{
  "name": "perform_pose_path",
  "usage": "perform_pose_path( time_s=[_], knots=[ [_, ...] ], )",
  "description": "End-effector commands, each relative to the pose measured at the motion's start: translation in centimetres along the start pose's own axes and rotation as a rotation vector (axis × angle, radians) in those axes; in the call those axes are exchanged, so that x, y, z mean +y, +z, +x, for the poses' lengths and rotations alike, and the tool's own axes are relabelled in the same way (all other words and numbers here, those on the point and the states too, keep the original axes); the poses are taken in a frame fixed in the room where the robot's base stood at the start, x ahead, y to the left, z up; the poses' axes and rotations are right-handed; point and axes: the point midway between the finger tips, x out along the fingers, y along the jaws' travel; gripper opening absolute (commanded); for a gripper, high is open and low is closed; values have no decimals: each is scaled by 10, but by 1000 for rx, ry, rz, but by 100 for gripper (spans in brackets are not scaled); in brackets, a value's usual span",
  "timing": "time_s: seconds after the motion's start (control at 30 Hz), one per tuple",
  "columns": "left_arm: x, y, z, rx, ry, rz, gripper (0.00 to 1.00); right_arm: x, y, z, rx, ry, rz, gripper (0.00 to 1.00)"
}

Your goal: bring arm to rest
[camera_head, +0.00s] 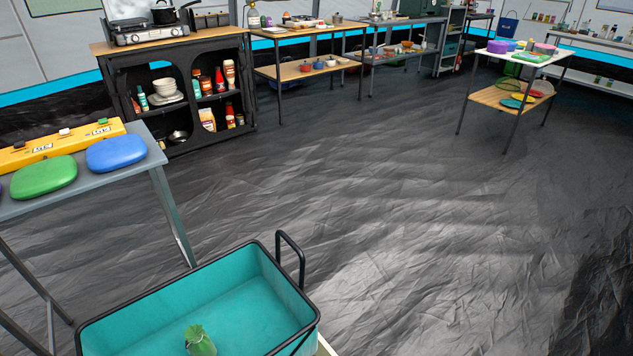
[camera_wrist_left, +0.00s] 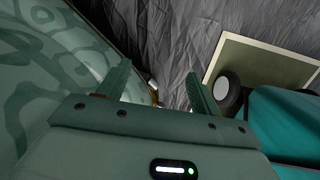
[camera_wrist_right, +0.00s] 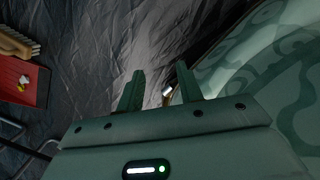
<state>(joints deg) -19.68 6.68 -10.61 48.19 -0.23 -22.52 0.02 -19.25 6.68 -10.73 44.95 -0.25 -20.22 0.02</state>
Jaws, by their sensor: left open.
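My left gripper (camera_wrist_left: 158,70) shows in the left wrist view with its two green fingers apart and nothing between them. It hangs beside my patterned green body, over the dark crinkled floor. My right gripper (camera_wrist_right: 160,70) shows in the right wrist view, its fingers also apart and empty, with my body on the right side. Neither gripper nor arm shows in the head view.
A teal cart (camera_head: 125,318) with a black rim stands close in front, holding a green item (camera_head: 200,342). A grey table (camera_head: 150,150) with coloured lids is at left. A red tray (camera_wrist_right: 22,82) appears in the right wrist view. The middle floor is clear.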

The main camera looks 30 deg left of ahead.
Motion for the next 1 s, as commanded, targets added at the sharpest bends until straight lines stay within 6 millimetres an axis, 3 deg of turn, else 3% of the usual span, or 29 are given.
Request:
perform_pose_path(
  time_s=[0.03,0.1,0.5,0.63,1.0],
  knots=[
    [5,20,6,-23,12,-23,64,0,0,0,0,0,0,36],
    [1,4,-25,29,-1,-31,64,2,-9,-29,40,9,11,36],
    [4,-14,-132,142,-12,-83,64,-2,-26,-136,156,18,66,36],
    [6,-14,-144,152,-9,-92,64,-4,-25,-148,165,16,74,36],
    [7,-13,-145,153,-9,-93,64,-5,-25,-149,167,15,76,36]
  ],
)
